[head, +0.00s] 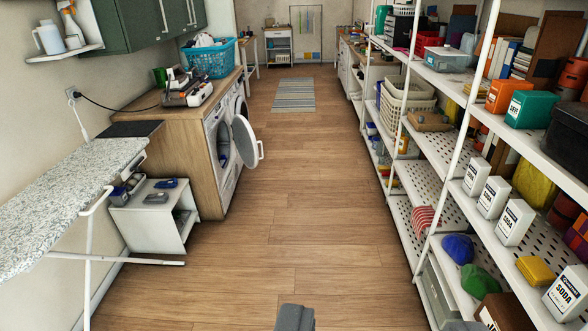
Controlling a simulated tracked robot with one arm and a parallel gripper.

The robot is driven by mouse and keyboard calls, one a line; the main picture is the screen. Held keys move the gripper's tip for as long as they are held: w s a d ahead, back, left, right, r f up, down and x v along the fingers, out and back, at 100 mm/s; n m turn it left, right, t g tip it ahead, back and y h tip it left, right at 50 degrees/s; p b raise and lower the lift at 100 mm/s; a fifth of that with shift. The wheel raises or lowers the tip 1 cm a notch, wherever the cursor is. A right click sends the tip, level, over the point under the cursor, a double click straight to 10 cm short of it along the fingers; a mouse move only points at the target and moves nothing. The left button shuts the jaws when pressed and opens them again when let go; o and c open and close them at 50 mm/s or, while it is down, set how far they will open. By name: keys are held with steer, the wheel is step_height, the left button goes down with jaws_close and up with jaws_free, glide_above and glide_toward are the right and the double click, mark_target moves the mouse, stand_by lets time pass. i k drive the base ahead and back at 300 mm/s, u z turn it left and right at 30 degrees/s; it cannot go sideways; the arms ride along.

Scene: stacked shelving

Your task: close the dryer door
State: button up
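A round machine door (246,141) with a pale rim stands open on the left side of the aisle. It is swung out from the near front-loading machine (212,122), whose round opening shows behind it. A second front-loader (240,106) sits just beyond, partly hidden; I see no label telling which is the dryer. My gripper (295,318) shows only as a grey piece at the bottom middle of the view. It is well short of the door and apart from it. Its fingers cannot be made out.
The wooden floor (300,200) between is clear. An ironing board (60,200) and a low white cabinet (155,212) stand at the near left. White shelving (455,210) full of goods lines the right. A blue basket (210,60) sits on the counter above the machines.

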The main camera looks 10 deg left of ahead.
mark_target(244, 138)
steer(key=i, duration=6.85)
steer(key=u, duration=2.25)
